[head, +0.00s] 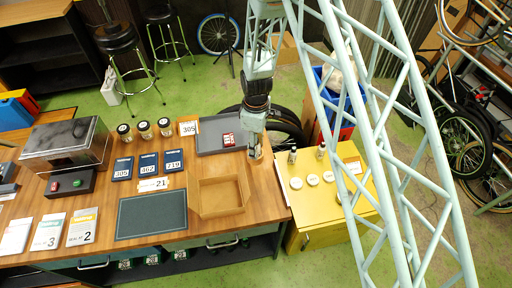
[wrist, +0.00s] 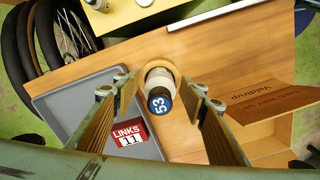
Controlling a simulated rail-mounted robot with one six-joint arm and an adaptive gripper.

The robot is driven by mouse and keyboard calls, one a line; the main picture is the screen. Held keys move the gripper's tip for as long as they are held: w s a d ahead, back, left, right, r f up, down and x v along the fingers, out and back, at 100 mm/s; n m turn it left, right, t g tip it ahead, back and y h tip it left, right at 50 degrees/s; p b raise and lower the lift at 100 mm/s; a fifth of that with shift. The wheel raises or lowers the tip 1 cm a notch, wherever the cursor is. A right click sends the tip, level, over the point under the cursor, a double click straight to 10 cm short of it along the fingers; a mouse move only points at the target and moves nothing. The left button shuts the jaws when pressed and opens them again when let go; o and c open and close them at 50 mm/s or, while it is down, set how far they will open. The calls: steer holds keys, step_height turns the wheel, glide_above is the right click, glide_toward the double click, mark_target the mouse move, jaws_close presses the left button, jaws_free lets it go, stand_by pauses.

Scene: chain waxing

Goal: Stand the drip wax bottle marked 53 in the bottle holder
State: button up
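The drip wax bottle marked 53 (wrist: 160,98) shows in the wrist view as a pale bottle with a dark blue numbered top. It sits within the round wooden bottle holder (wrist: 163,65) at the table's edge, and the rim shows around its far side. How deep it sits is hidden. My gripper (wrist: 160,88) is open, with one finger on each side of the bottle and a visible gap on the left. In the head view my gripper (head: 255,148) is over the table's right edge, largely covering bottle and holder.
A grey tray (head: 211,134) with a red box marked LINKS 11 (wrist: 129,133) lies beside the holder. An open wooden box (head: 221,197) stands nearer. A yellow cabinet (head: 318,214) bearing small bottles and white discs is to the right. Bare table lies between.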

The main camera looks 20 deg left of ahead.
steer(key=shift+r, duration=0.25)
steer(key=shift+r+p, duration=0.3)
steer(key=shift+r+b, duration=0.55)
steer(key=shift+r, duration=5.25)
